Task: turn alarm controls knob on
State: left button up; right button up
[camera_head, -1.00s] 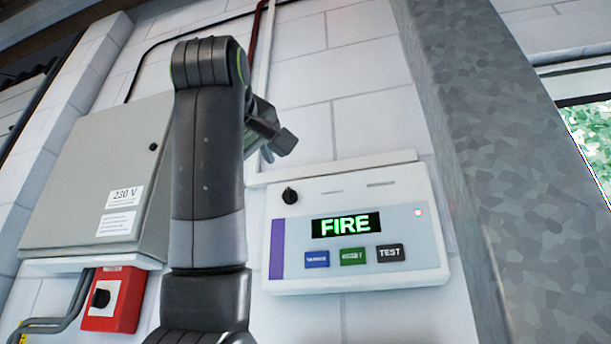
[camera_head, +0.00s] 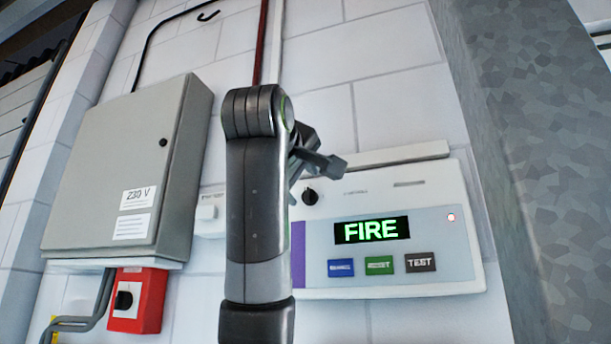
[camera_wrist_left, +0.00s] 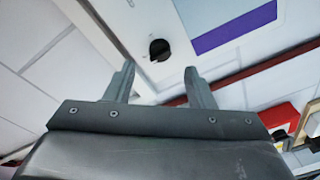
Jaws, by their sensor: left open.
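The alarm panel (camera_head: 450,250) is a white and grey box on the wall with a lit green FIRE display (camera_head: 372,230). Its small black knob (camera_head: 310,196) sits at the upper left of the panel face. My left gripper (camera_head: 330,166) is open, just above the knob in the head view. In the left wrist view the knob (camera_wrist_left: 160,49) shows a little beyond the gap between the fingertips of my open left gripper (camera_wrist_left: 160,68). I see no contact with it. My right gripper is not in view.
Below the display are a blue, a green and a TEST button (camera_head: 420,262). A grey 230 V cabinet (camera_head: 120,170) and a red switch box (camera_head: 138,300) are on the left. A grey metal post (camera_head: 530,150) stands close on the right.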

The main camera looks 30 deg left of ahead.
aim_at(306, 193)
pick_arm(q)
jog(key=p+x, duration=0.2)
jog(key=x, duration=0.3)
jog(key=c, duration=0.9)
jog(key=shift+c, duration=0.2)
